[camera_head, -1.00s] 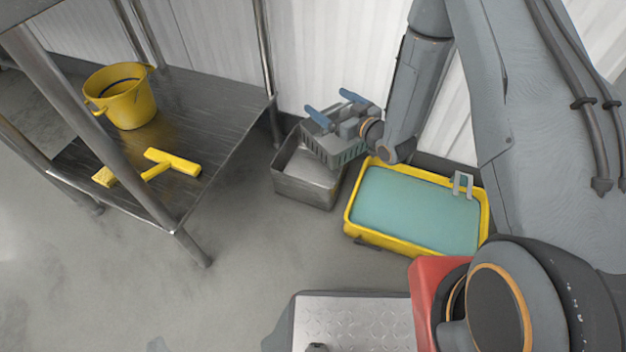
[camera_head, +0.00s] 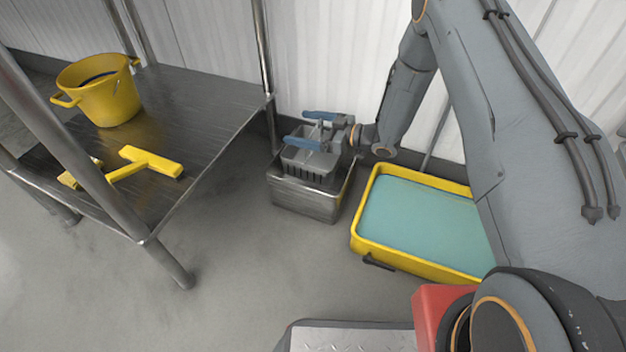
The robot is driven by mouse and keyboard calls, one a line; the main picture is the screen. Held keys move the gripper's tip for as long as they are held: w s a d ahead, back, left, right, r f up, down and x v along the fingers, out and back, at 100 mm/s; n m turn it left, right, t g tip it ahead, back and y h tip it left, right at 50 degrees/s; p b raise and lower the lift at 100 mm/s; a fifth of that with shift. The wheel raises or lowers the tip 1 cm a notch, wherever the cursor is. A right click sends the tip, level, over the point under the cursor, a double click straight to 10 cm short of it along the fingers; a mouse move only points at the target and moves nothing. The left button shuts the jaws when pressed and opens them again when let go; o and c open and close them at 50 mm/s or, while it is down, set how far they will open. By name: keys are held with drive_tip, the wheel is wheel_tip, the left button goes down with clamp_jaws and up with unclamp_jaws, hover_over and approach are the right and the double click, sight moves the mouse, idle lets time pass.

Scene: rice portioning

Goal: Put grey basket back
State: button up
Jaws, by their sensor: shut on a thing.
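The grey basket (camera_head: 301,163) with blue handles is at the open metal bin (camera_head: 303,200), left of the yellow tub. My gripper (camera_head: 338,135) comes in from the right and is shut on the basket at its upper side. The basket's lower part overlaps the bin's opening in the head view. I cannot tell whether it touches the bin's floor. The fingertips are small and partly hidden by the basket.
A yellow tub (camera_head: 374,254) of teal liquid stands right of the bin. A metal shelf (camera_head: 215,120) at the left carries a yellow bucket (camera_head: 104,104) and a yellow brush (camera_head: 146,160). The white corrugated wall (camera_head: 330,60) is close behind. Floor in front is clear.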

sight(293, 149)
wheel_tip(293, 149, down, 10)
drive_tip(key=b, duration=0.4)
drive_tip(key=shift+r+b, duration=0.1)
drive_tip(key=shift+b, duration=0.3)
drive_tip(key=o, duration=1.6)
drive_tip(key=shift+f, duration=0.2)
drive_tip(key=shift+o, duration=0.2)
